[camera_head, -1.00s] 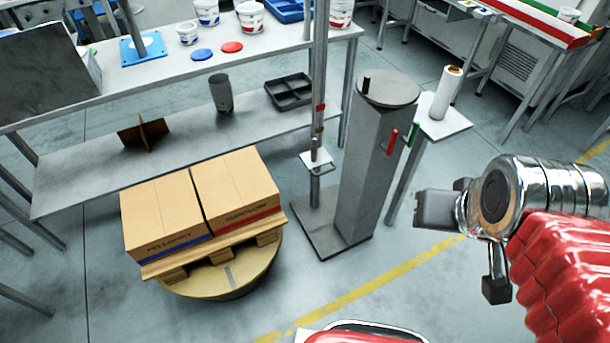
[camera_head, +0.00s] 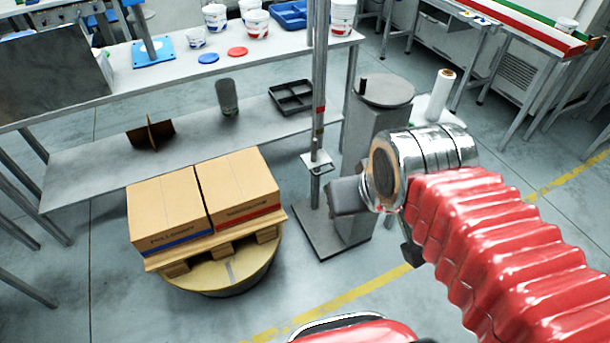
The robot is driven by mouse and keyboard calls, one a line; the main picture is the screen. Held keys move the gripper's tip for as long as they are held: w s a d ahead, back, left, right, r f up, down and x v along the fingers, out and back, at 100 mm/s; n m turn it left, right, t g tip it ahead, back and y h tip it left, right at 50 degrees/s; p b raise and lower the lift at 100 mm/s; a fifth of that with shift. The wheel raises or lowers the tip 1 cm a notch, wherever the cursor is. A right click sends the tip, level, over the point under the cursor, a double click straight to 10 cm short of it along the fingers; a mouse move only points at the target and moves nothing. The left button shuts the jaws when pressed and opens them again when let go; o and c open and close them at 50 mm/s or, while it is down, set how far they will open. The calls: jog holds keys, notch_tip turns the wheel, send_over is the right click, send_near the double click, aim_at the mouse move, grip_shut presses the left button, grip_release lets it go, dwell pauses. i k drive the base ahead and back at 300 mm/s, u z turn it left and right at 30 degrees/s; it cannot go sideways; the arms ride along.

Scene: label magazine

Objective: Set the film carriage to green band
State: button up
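The film carriage (camera_head: 317,162) appears to be the small pale plate with a loop handle low on the grey mast (camera_head: 321,70). A red band (camera_head: 320,108) and a darker brownish band (camera_head: 318,131) show on the mast above it. I cannot make out a green band on the mast.
Two cartons (camera_head: 203,203) sit on a pallet on a round turntable (camera_head: 222,278), left of the mast. A grey column (camera_head: 377,115) and a white film roll (camera_head: 442,95) stand behind my arm. A two-level bench (camera_head: 75,175) is at the back left.

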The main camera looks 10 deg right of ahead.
aim_at(315, 158)
jog(key=u, duration=0.6)
jog(key=i, duration=1)
jog(key=u, duration=0.05)
